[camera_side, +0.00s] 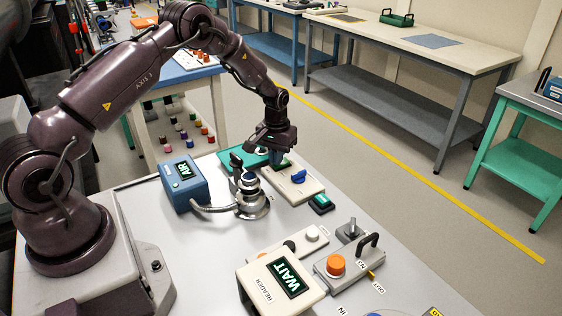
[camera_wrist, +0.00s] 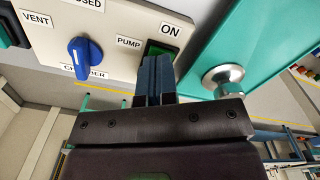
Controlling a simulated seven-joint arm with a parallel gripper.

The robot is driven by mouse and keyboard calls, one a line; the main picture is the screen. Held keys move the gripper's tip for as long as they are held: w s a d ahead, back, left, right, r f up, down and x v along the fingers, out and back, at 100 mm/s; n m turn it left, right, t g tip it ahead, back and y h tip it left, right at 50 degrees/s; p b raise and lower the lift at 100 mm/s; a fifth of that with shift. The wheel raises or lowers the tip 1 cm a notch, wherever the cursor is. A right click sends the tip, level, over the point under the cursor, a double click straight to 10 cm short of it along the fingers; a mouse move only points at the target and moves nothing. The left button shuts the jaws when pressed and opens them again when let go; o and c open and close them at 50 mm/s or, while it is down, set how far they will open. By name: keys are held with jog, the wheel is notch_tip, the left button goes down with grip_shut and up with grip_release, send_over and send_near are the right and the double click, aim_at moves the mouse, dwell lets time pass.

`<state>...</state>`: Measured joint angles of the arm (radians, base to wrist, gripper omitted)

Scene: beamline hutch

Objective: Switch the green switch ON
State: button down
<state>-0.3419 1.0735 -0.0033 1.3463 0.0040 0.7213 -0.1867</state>
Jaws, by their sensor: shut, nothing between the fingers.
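The green switch (camera_wrist: 160,48) shows in the wrist view on a cream panel (camera_wrist: 112,28), between the labels PUMP and ON. My gripper (camera_wrist: 154,62) is shut and empty. Its blue-grey fingertips overlap the lower part of the switch in the picture; whether they touch it I cannot tell. In the side view my gripper (camera_side: 277,160) points down at the far end of the same panel (camera_side: 297,190), mostly hiding the switch. Which way the switch is tipped is not clear.
A blue knob (camera_wrist: 85,58) labelled CHAMBER sits beside the switch, with a teal block (camera_wrist: 240,45) and metal knob (camera_wrist: 222,80) on the other side. A metal fitting (camera_side: 250,195) and blue AIR box (camera_side: 184,183) stand close by. A WAIT reader (camera_side: 280,285) stands in front.

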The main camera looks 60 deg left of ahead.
aim_at(272, 171)
jog(key=shift+r, duration=3.35)
jog(key=shift+s+f, duration=0.15)
jog(key=shift+s, duration=0.05)
jog(key=shift+s+d+f+g, duration=0.2)
jog(key=shift+s, duration=0.2)
jog(key=shift+s+d+f+g, duration=0.15)
jog(key=shift+s+f+g, duration=0.05)
jog(key=shift+s, duration=0.2)
jog(key=s+d+r+m+t, duration=0.3)
jog(key=s+d+r, duration=0.5)
jog(key=s+r, duration=0.4)
jog(key=s+d+r+m+t, duration=0.3)
jog(key=s+d+r, duration=0.4)
jog(key=s+r, duration=0.6)
jog(key=shift+d+r, duration=0.4)
jog(key=shift+r, duration=0.3)
